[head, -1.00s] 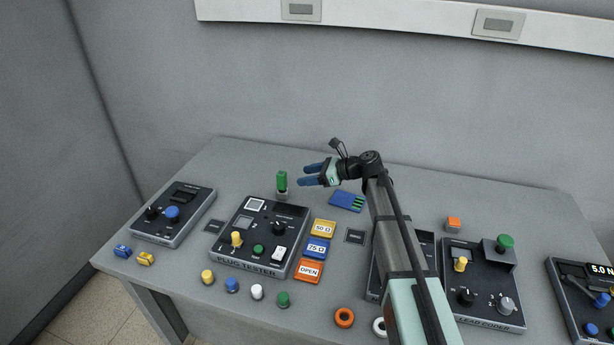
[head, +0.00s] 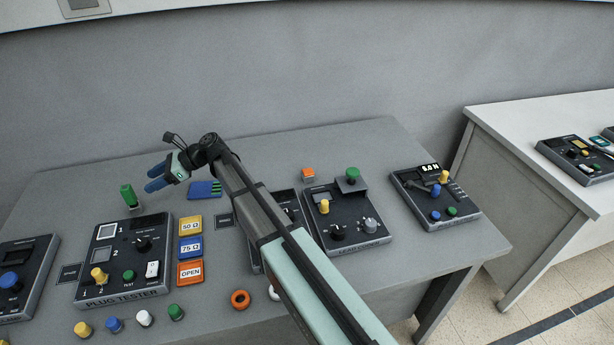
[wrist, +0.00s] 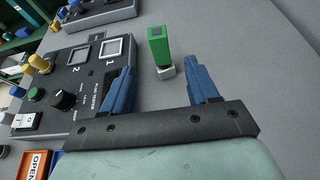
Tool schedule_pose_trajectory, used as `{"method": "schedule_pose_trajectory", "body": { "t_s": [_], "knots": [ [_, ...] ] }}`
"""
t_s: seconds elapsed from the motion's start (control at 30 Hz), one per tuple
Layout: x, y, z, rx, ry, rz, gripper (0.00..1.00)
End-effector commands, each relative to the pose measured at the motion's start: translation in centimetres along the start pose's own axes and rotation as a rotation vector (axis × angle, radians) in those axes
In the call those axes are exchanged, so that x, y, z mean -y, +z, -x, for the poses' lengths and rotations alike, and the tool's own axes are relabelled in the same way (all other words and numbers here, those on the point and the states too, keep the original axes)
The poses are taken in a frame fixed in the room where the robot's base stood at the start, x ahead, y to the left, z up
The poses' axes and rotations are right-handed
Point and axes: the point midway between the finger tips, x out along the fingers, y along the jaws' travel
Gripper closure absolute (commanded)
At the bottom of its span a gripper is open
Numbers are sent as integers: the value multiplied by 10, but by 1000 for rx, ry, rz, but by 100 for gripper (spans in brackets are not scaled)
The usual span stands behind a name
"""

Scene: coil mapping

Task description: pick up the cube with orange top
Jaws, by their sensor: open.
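The cube with the orange top (head: 308,174) is small and sits at the back of the grey table, behind the device with the green knob. It is not in the wrist view. My gripper (head: 153,179) is open and empty, with blue fingers, over the back left of the table, well to the left of the cube. In the wrist view the gripper (wrist: 160,88) has its fingers spread. A green plug-like piece (wrist: 159,47) on a pale base stands beyond the fingertips, between their lines and not held. The same green piece (head: 129,196) shows in the head view.
The plug tester (head: 125,262) stands at left, with labelled tiles (head: 190,248) beside it. A blue card (head: 204,190) lies near my gripper. The coder device (head: 345,222) is just in front of the cube. My arm crosses the table's middle. The back right tabletop is mostly clear.

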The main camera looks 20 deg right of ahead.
Motion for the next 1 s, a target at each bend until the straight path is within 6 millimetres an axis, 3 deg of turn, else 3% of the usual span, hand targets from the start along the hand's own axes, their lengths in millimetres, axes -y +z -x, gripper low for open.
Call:
{"method": "schedule_pose_trajectory", "body": {
  "t_s": [0.37,0.47,0.73,0.87,1.0],
  "knots": [
    [0,0,0,0,0,0,40],
    [0,0,0,0,0,0,32],
    [2,-1,3,0,-4,-2,32],
    [15,-8,27,1,-37,-11,32],
    [41,-6,82,8,-109,-11,32]
  ]
}}
